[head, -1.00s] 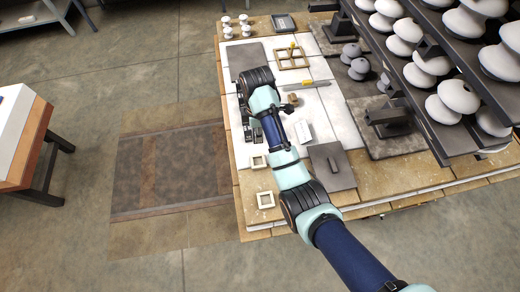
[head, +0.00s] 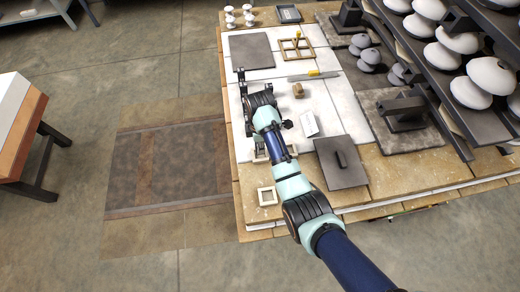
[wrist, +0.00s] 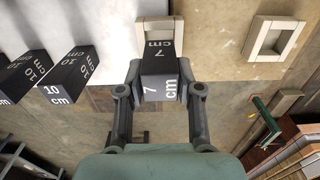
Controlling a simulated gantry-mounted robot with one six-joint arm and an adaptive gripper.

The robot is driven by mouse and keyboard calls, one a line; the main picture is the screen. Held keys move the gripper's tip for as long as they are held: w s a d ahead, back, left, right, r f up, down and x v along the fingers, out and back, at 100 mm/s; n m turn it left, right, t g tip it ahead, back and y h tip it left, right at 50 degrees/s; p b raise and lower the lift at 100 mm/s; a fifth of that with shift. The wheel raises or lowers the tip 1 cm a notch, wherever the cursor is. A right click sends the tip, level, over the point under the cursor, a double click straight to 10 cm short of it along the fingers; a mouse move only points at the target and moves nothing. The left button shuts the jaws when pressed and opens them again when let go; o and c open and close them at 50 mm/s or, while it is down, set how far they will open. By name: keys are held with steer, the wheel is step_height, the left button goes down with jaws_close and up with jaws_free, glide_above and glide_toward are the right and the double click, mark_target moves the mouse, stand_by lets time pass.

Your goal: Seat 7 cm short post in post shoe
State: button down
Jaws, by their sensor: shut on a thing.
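My gripper (wrist: 158,92) is shut on the dark 7 cm short post (wrist: 160,86), holding it by its sides. In the wrist view, a pale square post shoe (wrist: 153,29) lies directly beyond the post. The post's far end overlaps this shoe in the picture; I cannot tell whether it is inside or just above it. In the head view my arm hides the post and most of that shoe. A second, empty post shoe (wrist: 270,38) stands to the right in the wrist view and shows near the table's front edge in the head view (head: 267,196).
Dark 10 cm posts (wrist: 70,75) stand left of my gripper in the wrist view. A white block (head: 309,123) and a dark plate with a handle (head: 341,162) lie right of my arm. Racks of insulators (head: 470,75) fill the right side. A grey plate (head: 250,51) lies behind.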

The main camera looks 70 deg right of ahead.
steer(key=shift+f+b, duration=0.65)
steer(key=shift+f, duration=1.45)
steer(key=shift+f, duration=0.15)
steer(key=c, duration=0.8)
jaws_free()
steer(key=shift+o, duration=0.2)
step_height(320, 180, up, 12)
steer(key=p, duration=0.3)
steer(key=shift+r, duration=0.2)
